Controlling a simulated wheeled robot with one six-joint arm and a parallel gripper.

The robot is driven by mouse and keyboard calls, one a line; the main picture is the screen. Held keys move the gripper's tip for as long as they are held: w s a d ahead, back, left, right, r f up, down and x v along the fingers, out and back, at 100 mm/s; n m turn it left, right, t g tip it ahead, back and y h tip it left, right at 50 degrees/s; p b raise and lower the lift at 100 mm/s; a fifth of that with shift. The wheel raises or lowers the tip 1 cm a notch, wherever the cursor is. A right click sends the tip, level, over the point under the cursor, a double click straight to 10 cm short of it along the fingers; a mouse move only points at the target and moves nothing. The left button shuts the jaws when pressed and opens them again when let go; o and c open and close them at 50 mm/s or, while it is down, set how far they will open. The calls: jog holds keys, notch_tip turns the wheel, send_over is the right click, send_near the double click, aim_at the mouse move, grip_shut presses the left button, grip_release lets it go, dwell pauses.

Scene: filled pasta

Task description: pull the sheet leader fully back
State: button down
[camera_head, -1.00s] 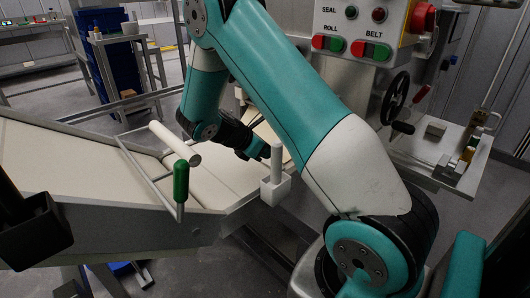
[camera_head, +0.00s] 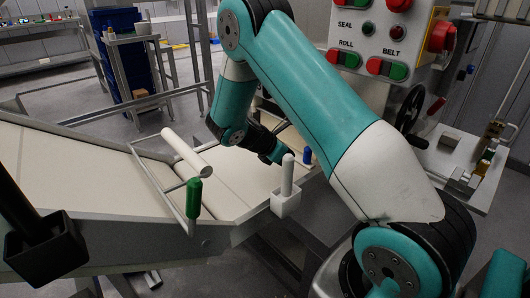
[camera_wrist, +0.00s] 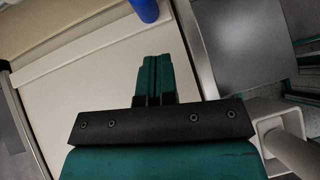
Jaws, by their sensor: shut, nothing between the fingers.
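A pale bar (camera_wrist: 80,52), likely the sheet leader, lies across the cream sheet surface (camera_wrist: 95,120) in the wrist view. A blue upright handle (camera_wrist: 145,9) stands at its right end, cut off by the frame top. The handle also shows in the head view (camera_head: 307,156), right of the white post. My gripper (camera_wrist: 154,62) is shut and empty, its fingertips just short of the handle and apart from it. In the head view my gripper (camera_head: 280,158) is dark and small, low over the belt, left of the blue handle.
A white post in a square holder (camera_head: 286,190) stands at the belt's near edge, close to my gripper. A white roller (camera_head: 186,151) and a green-handled lever frame (camera_head: 194,198) are to the left. The control panel (camera_head: 385,40) and handwheel (camera_head: 410,108) are at right.

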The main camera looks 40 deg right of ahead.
jog(key=a, duration=0.1)
jog(key=a+p, duration=0.1)
jog(key=a, duration=0.1)
jog(key=w+a+r+p, duration=0.1)
jog(key=shift+a, duration=0.25)
jog(key=a+r+m+t+y+p, duration=0.2)
jog(key=a+r+y+p, duration=0.35)
jog(key=a+r, duration=1.3)
jog(key=s+a+r+m+y+p, duration=0.3)
jog(key=s+a+r, duration=0.3)
jog(key=s, duration=0.5)
jog(key=s+a+r+m+y+p, duration=0.3)
jog(key=s+a+r+y+p, duration=0.2)
jog(key=s+r, duration=0.5)
jog(key=shift+s+a+r+m+p, duration=0.3)
jog(key=shift+s+a, duration=0.1)
jog(key=shift+s, duration=0.65)
